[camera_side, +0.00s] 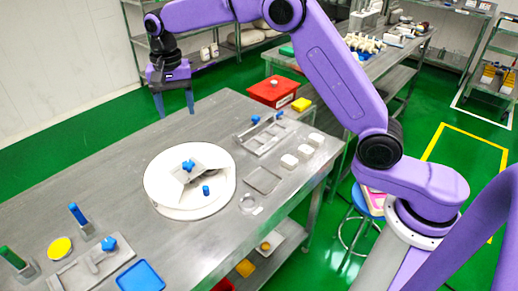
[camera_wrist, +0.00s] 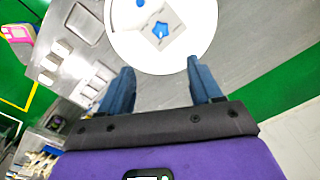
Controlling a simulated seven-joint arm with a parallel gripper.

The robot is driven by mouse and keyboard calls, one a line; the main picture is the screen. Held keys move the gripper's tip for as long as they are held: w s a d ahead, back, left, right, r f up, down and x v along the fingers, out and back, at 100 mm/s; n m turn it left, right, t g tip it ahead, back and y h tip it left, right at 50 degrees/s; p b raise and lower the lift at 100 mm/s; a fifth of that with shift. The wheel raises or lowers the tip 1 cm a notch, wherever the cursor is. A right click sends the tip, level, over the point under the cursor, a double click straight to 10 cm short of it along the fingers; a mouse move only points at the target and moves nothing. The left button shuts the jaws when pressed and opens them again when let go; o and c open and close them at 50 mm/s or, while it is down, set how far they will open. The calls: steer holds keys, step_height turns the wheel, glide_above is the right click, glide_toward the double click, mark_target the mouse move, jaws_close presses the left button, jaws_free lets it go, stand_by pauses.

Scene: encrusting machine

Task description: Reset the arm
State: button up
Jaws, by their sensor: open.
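My gripper (camera_side: 175,102) is raised at the far edge of the steel table (camera_side: 120,133) in the side view, with its two blue fingers pointing down. The fingers are spread apart with nothing between them; they also show in the wrist view (camera_wrist: 160,92). My purple arm arches over from the right. A round white plate (camera_side: 160,194) lies on the table in front of my gripper, and a metal part with a blue star knob (camera_side: 188,166) rests on it. The plate also shows at the top of the wrist view (camera_wrist: 195,52). My gripper touches nothing.
A red box (camera_side: 272,92), a metal fixture (camera_side: 262,133) and several white blocks (camera_side: 303,148) stand toward the table's right end. A yellow disc (camera_side: 60,248), a blue tray (camera_side: 140,277) and upright blue and green handles are at the near left. A shelf rack stands behind.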

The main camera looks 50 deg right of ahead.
steer(key=s+d+r+n, duration=0.2)
steer(key=s+n, duration=0.8)
steer(key=s, duration=0.9)
steer(key=s+d+f+n, duration=0.2)
steer(key=s+d+n, duration=0.2)
steer(key=s, duration=0.6)
steer(key=s+d+f+n, duration=0.2)
steer(key=s+d+n, duration=0.3)
steer(key=s, duration=0.6)
steer(key=d, duration=0.2)
steer(key=shift+s+d, duration=0.2)
steer(key=shift+d, duration=0.15)
